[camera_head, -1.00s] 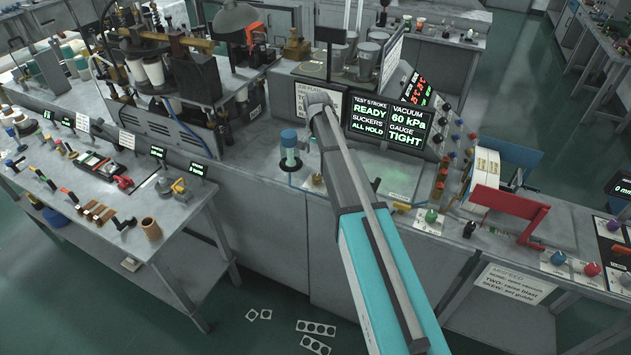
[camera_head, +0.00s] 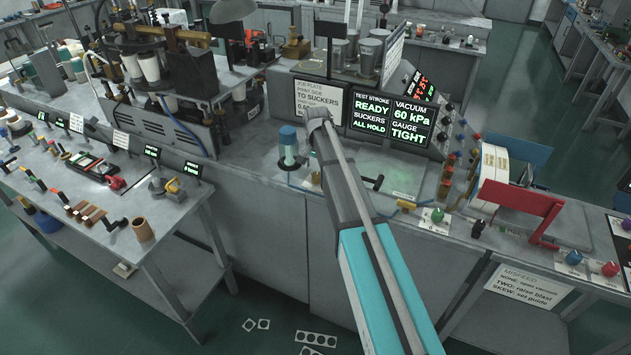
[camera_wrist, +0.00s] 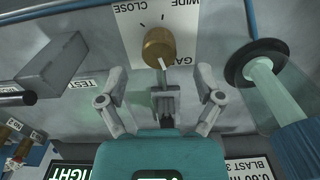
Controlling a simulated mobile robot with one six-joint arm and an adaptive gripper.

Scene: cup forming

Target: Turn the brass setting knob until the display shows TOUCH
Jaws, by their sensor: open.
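The brass setting knob (camera_wrist: 158,46) sits on a white plate with CLOSE and WIDE lettering in the wrist view. A pale pointer mark shows on its lower edge. My gripper (camera_wrist: 161,72) is open, its two fingers spread on either side just short of the knob, with no visible contact. In the head view the knob (camera_head: 316,178) is a small brass spot beside my arm. The display (camera_head: 408,122) reads GAUGE TIGHT, with VACUUM 60 kPa, READY and ALL HOLD. A corner of the display (camera_wrist: 75,172) shows TIGHT at the wrist view's bottom edge.
A blue-capped clear cylinder (camera_head: 289,148) stands left of the knob; it is close on the right in the wrist view (camera_wrist: 275,90). A grey block (camera_wrist: 58,72) and a dark lever (camera_wrist: 18,98) lie to the left there. A red bracket (camera_head: 530,205) stands further right.

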